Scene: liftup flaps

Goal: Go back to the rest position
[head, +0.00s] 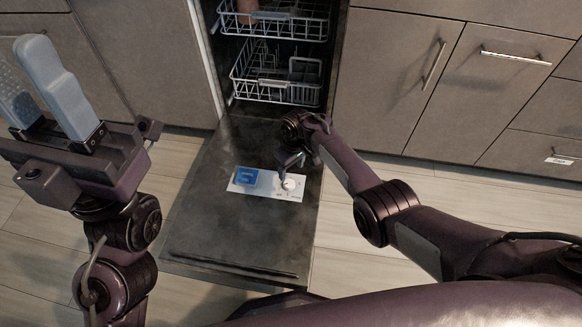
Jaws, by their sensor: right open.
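My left gripper (38,80) is raised at the upper left, close to the camera. Its two pale fingers point up, with a gap between them and nothing in it. My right gripper (287,170) is small in the view and hangs over the lowered dishwasher door (215,220). It points down near the label on that door. Its jaws are open and I see nothing held. I cannot tell whether its tips touch the door.
The dishwasher's upper rack (290,25) and lower rack (280,88) stand inside the opening. A brownish item (247,8) is in the upper rack. Cabinets with handles (515,57) flank it. The wood floor (430,195) is clear beside the door.

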